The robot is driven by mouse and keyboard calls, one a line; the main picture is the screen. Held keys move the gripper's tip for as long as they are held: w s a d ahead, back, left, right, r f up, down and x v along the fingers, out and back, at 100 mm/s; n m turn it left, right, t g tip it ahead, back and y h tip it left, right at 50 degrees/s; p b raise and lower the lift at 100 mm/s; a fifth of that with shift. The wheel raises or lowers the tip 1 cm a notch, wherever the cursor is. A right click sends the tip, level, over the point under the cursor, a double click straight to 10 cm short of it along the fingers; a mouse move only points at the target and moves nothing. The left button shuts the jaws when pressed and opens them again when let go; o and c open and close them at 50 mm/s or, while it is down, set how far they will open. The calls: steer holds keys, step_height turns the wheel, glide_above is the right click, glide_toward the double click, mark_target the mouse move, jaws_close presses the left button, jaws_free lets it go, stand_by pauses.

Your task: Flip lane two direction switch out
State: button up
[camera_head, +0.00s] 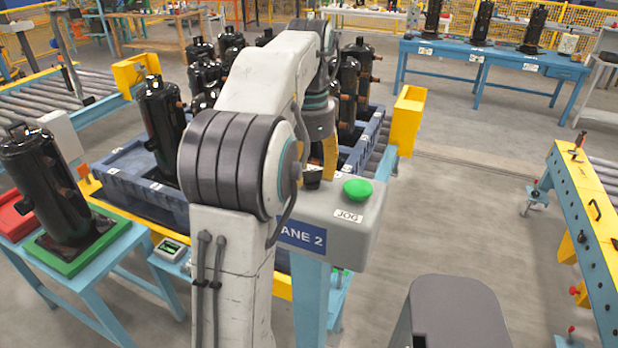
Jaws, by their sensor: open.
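The grey lane two control box (355,232) stands on a light blue post in the middle of the camera_head view. Its blue sign (302,237) reads "ANE 2", with the start hidden by my arm. A black switch (313,178) shows on its top, partly hidden; which way it is set cannot be told. A green button (357,190) labelled JOG sits to its right. My gripper (327,165) is open, pointing down just above the switch. Its fingers are partly hidden by my arm, and whether they touch the switch cannot be told.
Behind the box, a blue pallet tray (115,208) with black compressors (163,120) sits on a roller conveyor. A yellow end stop (405,118) rises at the right. A compressor on a green base (84,245) stands left.

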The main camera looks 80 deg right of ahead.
steer(key=shift+f, duration=0.5)
steer(key=shift+o, duration=0.2)
jaws_close()
